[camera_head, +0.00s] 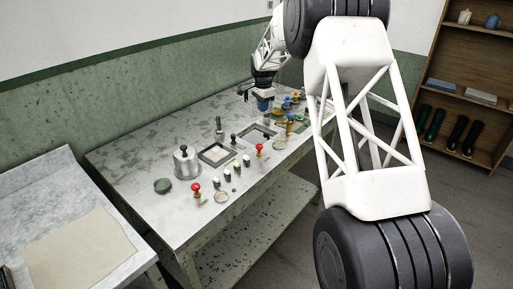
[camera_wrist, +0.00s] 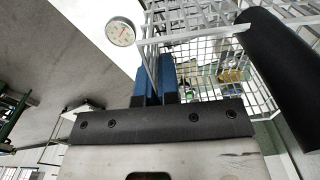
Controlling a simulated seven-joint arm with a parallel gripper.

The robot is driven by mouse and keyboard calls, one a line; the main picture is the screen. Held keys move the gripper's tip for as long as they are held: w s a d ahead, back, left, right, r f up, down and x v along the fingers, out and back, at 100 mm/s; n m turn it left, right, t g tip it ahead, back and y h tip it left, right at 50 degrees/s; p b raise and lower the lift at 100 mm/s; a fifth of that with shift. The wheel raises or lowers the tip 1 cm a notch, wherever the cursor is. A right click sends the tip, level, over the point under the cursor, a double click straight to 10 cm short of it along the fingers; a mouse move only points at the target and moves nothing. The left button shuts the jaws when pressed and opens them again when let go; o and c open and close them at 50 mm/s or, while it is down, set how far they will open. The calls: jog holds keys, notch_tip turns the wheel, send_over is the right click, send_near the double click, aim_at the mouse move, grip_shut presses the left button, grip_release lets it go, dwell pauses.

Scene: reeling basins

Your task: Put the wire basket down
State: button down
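The white wire basket (camera_wrist: 205,62) fills the upper right of the wrist view, its open mesh close to my fingers. My gripper (camera_wrist: 158,82) has two blue fingers set close together, with a thin pale wire of the basket running down between them. It appears shut on that wire. In the head view my gripper (camera_head: 264,104) points down over the far part of the speckled table (camera_head: 130,158). The basket cannot be made out there. Yellow and blue items show blurred through the mesh in the wrist view.
A dial gauge (camera_wrist: 120,31) and a thick black cylinder (camera_wrist: 282,75) flank the basket in the wrist view. On the table stand a metal canister (camera_head: 187,162), red-topped stamps (camera_head: 196,190), a square frame (camera_head: 216,154) and several small items. The table's left end is clearer.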

jog(key=shift+w+d+r+n, duration=0.15)
jog(key=shift+d+r+n, duration=0.25)
jog(key=shift+n, duration=0.5)
jog(key=shift+w+d+r+n, duration=0.15)
jog(key=shift+d+r+n, duration=0.25)
jog(key=shift+n, duration=0.5)
notch_tip(320, 180, down, 14)
jog(key=shift+f, duration=0.15)
jog(key=shift+f, duration=1.9)
jog(key=shift+f, duration=0.55)
jog(key=c, duration=1.6)
grip_release()
